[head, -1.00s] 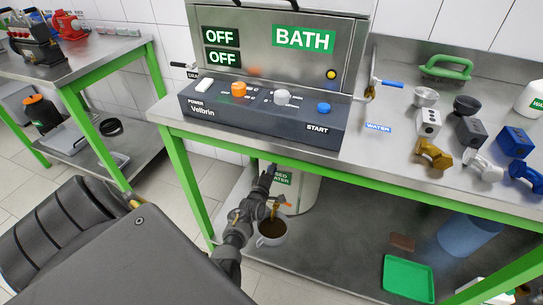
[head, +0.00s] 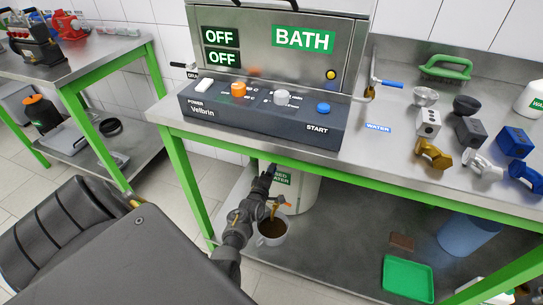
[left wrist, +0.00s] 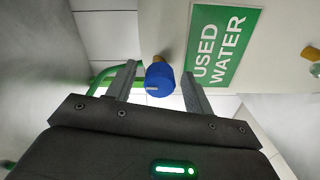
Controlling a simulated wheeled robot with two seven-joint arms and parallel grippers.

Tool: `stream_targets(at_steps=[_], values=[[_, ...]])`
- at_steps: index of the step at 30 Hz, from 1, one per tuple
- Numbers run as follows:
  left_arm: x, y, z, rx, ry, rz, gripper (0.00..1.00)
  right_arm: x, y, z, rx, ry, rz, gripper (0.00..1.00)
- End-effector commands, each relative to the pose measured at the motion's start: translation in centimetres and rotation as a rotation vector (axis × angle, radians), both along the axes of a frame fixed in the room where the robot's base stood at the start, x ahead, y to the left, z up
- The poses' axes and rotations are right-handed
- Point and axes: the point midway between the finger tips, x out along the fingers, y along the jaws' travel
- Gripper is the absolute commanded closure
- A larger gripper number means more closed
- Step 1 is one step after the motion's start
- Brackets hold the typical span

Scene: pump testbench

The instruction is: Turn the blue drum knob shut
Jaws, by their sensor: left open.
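The blue drum knob (left wrist: 160,76) is seen between the two fingers of my left gripper (left wrist: 160,71) in the left wrist view. The fingers are open, with a gap visible on either side of the knob. The knob sits on a brass-coloured stem on the white drum (left wrist: 268,70), which bears a green USED WATER label (left wrist: 222,45). In the head view my left gripper (head: 268,178) reaches in front of the drum (head: 302,195) under the bench and hides the knob. My right gripper is not in view.
A white cup (head: 272,241) of brown liquid stands below the drum's tap. The bench's green front rail (head: 380,184) runs just above my gripper. A green tray (head: 408,278) and a blue container (head: 468,235) are on the lower shelf at the right.

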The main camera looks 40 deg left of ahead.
Motion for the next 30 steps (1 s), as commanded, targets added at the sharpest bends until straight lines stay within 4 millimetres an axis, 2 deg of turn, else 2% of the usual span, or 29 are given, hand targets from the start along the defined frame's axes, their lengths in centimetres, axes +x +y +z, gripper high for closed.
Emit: stream_targets(at_steps=[2, 6, 12, 16, 21, 30], values=[[-1.0, -0.3, 0.0, -0.001, 0.003, 0.001, 0.48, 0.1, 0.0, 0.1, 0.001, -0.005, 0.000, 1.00], [-3.4, -1.2, 0.0, -0.001, 0.004, 0.001, 0.48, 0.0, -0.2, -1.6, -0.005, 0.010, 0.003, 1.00], [-7.1, -2.5, 0.1, -0.001, 0.002, -0.001, 0.48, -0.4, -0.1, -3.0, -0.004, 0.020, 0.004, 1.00], [-8.8, -3.1, 0.0, -0.002, 0.002, 0.000, 0.48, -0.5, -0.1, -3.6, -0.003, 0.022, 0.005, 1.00], [-9.8, -3.4, 0.0, -0.001, 0.001, 0.000, 0.48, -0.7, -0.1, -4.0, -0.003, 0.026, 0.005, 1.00], [-9.9, -3.5, 0.0, -0.001, 0.001, 0.000, 0.48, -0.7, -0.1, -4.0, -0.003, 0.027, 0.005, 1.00]])
